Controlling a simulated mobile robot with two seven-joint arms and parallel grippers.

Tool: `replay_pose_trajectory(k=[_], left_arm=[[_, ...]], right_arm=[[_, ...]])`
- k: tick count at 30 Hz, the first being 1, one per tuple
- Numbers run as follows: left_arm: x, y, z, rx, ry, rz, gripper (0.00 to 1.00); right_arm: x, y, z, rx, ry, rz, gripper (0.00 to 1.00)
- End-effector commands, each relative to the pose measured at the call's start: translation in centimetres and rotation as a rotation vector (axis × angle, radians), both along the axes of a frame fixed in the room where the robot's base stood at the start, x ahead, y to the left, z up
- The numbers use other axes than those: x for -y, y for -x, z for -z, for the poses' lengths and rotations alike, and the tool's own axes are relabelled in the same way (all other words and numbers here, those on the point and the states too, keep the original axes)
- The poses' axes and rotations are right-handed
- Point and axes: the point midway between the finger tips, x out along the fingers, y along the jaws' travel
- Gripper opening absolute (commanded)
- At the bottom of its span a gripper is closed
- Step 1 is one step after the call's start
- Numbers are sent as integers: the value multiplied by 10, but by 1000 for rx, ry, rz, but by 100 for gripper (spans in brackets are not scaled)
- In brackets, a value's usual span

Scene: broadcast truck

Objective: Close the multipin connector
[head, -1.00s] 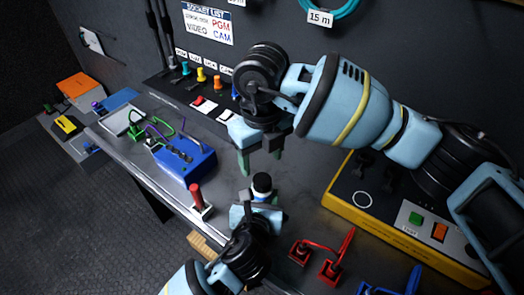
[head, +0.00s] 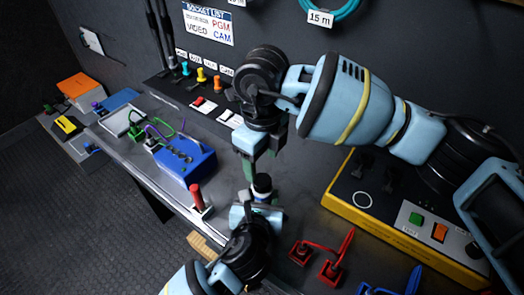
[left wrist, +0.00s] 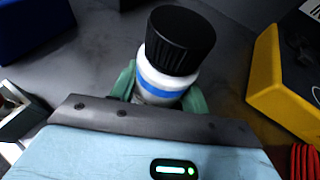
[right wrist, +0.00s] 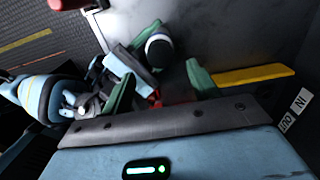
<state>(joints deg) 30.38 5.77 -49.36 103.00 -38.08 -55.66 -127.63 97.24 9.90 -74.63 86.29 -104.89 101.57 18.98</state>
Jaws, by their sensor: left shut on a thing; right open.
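My left gripper (head: 256,208) is shut on a white cylinder (left wrist: 160,90) with a blue band and a ridged black cap (left wrist: 180,40). It holds the piece upright in the head view, cap on top, above the bench; the black cap (head: 262,184) shows there too. I cannot tell for certain that this piece is the multipin connector. My right gripper (head: 262,160) is open, pointing down just above the cap. In the right wrist view, the black cap (right wrist: 159,48) lies beyond the open fingers of the right gripper (right wrist: 160,88), with nothing between them.
A blue box (head: 186,161) with metal loops and a red-handled lever (head: 199,200) stand left on the bench. Red connectors (head: 329,270) and a yellow-edged panel (head: 340,204) with buttons lie right. A row of coloured plugs (head: 201,75) lines the wall.

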Motion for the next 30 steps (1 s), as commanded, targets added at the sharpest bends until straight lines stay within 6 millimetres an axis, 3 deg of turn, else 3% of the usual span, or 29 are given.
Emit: replay_pose_trajectory(k=[6,12,25,30], left_arm=[[0,0,0,0,0,1,0],[0,0,0,0,0,1,0],[0,0,0,0,0,1,0],[0,0,0,0,0,1,0]], right_arm=[[0,1,34,-4,1,1,60],[0,0,55,-3,0,1,60],[0,0,63,-1,-1,0,60],[0,0,63,-1,-1,0,39]])
